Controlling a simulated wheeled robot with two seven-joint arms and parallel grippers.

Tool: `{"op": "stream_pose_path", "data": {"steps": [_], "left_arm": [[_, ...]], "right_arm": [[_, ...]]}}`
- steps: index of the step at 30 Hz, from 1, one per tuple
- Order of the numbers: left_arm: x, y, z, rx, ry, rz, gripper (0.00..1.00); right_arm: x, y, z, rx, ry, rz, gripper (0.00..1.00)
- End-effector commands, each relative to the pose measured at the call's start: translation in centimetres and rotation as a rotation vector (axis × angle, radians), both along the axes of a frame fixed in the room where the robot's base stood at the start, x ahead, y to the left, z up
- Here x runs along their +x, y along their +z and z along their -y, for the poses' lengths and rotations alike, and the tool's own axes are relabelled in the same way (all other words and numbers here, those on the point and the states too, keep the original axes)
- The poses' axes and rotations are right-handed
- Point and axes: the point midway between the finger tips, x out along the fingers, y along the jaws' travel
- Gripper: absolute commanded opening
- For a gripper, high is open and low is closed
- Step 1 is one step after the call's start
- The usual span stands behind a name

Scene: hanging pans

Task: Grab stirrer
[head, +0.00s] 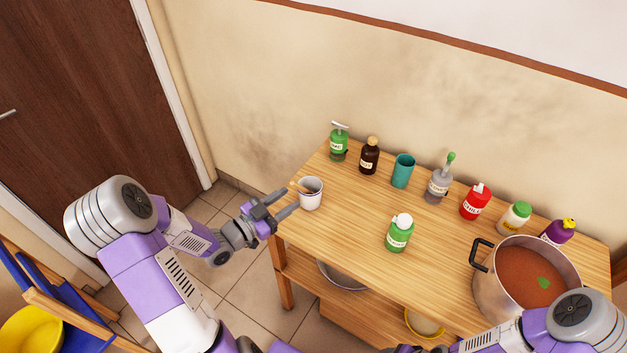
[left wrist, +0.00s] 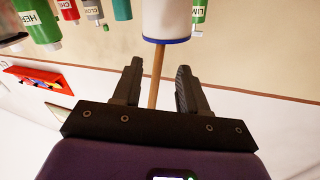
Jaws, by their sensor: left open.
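The stirrer is a thin wooden stick (head: 301,187) standing tilted in a white cup (head: 312,196) at the table's left end. Its upper end leans out over the cup's left rim. My left gripper (head: 287,202) is open just left of the cup. In the left wrist view the stick (left wrist: 157,85) runs between the two open fingers, with a gap on either side. The white cup with its blue rim (left wrist: 167,25) shows beyond the fingertips. The stick's lower end is hidden in the cup. My right arm shows at the bottom right, its gripper mostly cut off by the frame edge.
The wooden table (head: 345,225) carries a row of bottles, a teal cup (head: 403,171) and a large pot of red soup (head: 487,285). A green bottle (head: 399,234) stands nearer the front. The table is clear between the white cup and that bottle. A wall closes the back.

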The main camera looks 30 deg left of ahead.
Motion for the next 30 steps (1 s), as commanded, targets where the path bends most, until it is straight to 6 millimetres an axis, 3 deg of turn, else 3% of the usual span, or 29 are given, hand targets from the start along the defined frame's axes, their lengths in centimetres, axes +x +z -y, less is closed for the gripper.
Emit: {"op": "stream_pose_path", "data": {"steps": [15, 23, 30], "left_arm": [[6.1, 0.3, 2.4, -0.003, -0.001, -0.001, 0.43], [6.4, 0.4, 2.5, -0.002, 0.0, -0.003, 0.43], [6.4, 0.4, 2.5, -0.002, 0.0, -0.003, 0.09]], "right_arm": [[0.0, -1.8, 0.0, 0.0, -0.001, -0.001, 0.63], [0.0, -1.7, 0.0, 0.0, 0.0, 0.0, 0.63], [0.0, -1.7, 0.0, 0.0, 0.0, 0.0, 0.63]]}}
